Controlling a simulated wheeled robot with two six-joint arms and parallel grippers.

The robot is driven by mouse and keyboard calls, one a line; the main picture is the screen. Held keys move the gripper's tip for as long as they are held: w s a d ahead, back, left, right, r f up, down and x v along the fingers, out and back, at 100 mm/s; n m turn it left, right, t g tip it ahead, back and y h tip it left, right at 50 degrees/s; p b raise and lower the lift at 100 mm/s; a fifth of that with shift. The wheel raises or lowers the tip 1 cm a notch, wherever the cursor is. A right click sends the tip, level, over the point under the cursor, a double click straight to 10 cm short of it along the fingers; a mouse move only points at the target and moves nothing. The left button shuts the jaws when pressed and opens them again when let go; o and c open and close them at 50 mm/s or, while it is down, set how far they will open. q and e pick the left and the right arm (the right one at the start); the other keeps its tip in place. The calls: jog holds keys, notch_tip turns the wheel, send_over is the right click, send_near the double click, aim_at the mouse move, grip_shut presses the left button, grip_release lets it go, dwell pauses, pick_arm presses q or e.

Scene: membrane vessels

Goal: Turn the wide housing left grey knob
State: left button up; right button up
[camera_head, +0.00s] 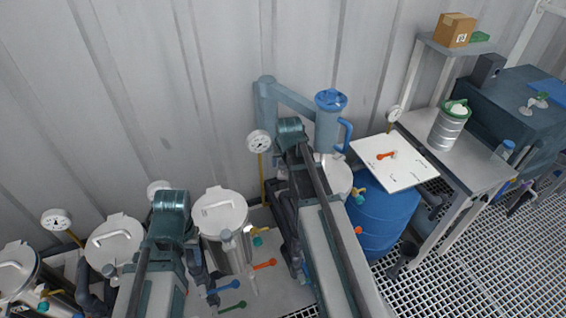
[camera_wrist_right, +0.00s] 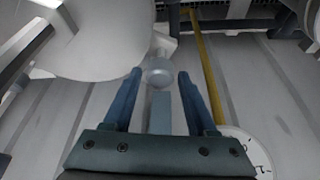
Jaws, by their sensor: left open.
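In the right wrist view a small round grey knob (camera_wrist_right: 159,71) lies between and just beyond the two blue fingertips of my right gripper (camera_wrist_right: 159,78). The fingers stand apart, with no visible contact on the knob. A wide pale round body (camera_wrist_right: 95,38) fills the upper left of that view, beside the knob. In the head view the area around this knob is hidden behind my right arm, and a pale-lidded vessel (camera_head: 338,172) shows partly behind the arm. My left gripper (camera_head: 206,280) hangs low at the front of a steel lidded vessel (camera_head: 220,208), open, its fingertips hard to make out.
A round gauge (camera_head: 258,143) on a yellow stem stands left of my right arm, and its face edges into the right wrist view (camera_wrist_right: 245,148). Orange (camera_head: 264,264), blue (camera_head: 222,287) and green handles stick out low. A blue barrel (camera_head: 382,215) carries a white board (camera_head: 400,172).

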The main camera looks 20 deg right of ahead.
grip_shut()
jog(key=shift+n+y, duration=0.6)
jog(key=shift+n, duration=1)
jog(key=shift+o, duration=1.6)
grip_release()
jog(key=shift+r, duration=0.1)
jog(key=p+v, duration=1.2)
jog(key=v, duration=0.1)
jog(key=shift+s+r+p, duration=0.25)
jog(key=shift+s+p, duration=0.05)
jog(key=shift+p, duration=0.1)
